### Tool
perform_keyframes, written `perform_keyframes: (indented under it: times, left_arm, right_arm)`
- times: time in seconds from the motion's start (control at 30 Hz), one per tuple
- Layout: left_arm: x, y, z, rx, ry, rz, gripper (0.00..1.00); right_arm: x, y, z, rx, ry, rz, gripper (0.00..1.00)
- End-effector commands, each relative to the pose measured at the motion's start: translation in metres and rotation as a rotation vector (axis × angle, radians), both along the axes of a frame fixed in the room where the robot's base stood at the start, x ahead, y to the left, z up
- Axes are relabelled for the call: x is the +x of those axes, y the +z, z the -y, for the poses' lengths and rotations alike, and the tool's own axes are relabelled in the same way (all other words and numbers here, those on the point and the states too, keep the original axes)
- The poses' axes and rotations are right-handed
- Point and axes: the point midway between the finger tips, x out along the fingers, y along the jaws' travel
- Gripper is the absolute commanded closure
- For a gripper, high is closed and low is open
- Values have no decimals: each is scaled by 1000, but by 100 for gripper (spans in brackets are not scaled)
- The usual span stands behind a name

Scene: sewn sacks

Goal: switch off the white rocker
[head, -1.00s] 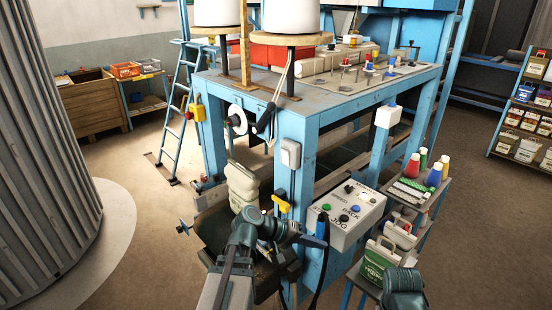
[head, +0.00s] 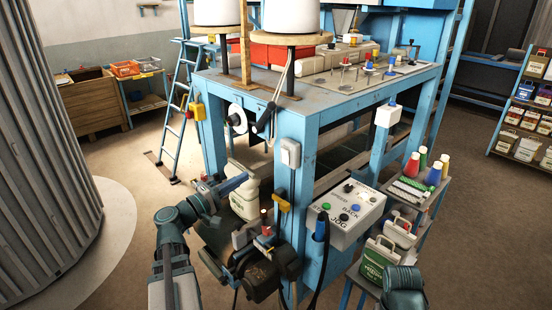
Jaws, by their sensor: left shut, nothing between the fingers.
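A pale, upright rocker-like switch plate (head: 290,153) is fixed to the front blue leg of the machine table. My left gripper (head: 244,180) is shut and empty, in front of a white jug, left of and below the switch plate and above the white block. It appears to touch neither. My right gripper is out of view; only part of my right arm shows at the bottom.
A grey control box (head: 345,222) with coloured buttons sits right of the leg. The blue table (head: 330,112) carries spools and sacks. A white jug (head: 245,200) stands behind my left gripper. Open floor lies left.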

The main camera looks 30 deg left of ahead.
Motion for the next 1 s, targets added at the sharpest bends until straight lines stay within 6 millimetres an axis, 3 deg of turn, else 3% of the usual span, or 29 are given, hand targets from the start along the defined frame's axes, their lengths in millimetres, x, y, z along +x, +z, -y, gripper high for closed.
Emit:
perform_keyframes:
  times: [0.27, 0.7, 1.0]
  left_arm:
    - [10, 2, 3, 1, -2, -1, 100]
    - [91, 12, 32, 1, -4, -1, 100]
    - [125, 16, 45, 1, -2, -2, 100]
  right_arm:
    - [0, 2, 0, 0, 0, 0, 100]
    - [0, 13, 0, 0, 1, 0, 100]
    - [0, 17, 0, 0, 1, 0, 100]
